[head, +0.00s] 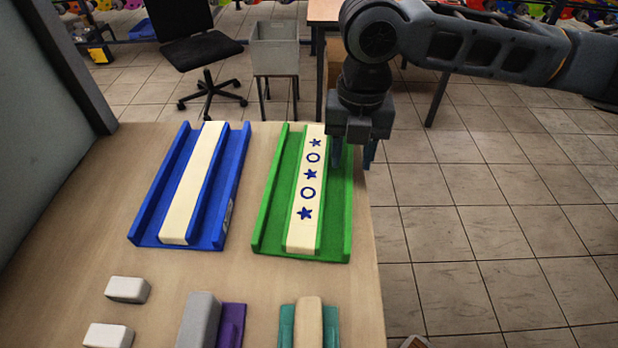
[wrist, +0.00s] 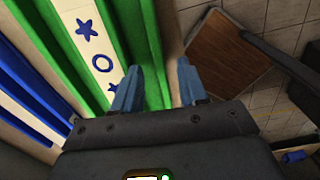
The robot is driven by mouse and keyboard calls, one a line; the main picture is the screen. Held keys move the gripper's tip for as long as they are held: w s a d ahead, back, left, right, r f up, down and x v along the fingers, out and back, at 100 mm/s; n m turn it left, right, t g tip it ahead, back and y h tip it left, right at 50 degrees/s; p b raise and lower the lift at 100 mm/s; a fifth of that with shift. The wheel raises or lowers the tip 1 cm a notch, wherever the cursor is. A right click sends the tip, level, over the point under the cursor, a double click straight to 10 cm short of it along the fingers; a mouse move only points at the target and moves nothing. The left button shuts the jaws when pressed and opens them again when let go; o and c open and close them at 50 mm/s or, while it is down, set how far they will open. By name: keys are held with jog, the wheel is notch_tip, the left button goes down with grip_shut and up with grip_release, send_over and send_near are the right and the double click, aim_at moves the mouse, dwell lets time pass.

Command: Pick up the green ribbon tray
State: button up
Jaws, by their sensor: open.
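The green ribbon tray (head: 270,217) lies flat on the table, right of centre in the head view. A cream strip (head: 308,190) with blue stars and circles lies along its middle. My gripper (head: 354,153) is at the tray's far right side wall, with its fingers pointing down. In the wrist view the tray (wrist: 107,30) runs diagonally at upper left. My gripper's two blue fingers (wrist: 157,88) are apart, with the tray's right wall reaching toward the gap between them. I cannot tell whether the fingers touch the wall. Nothing is held.
A blue tray (head: 149,212) with a plain cream strip lies to the left. White blocks (head: 128,290), a grey and purple piece (head: 229,327) and a teal piece (head: 289,325) sit at the near side. The table (head: 364,275) ends just right of the green tray.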

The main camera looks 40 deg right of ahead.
jog(key=shift+f, duration=1.35)
jog(key=shift+c, duration=0.2)
grip_shut()
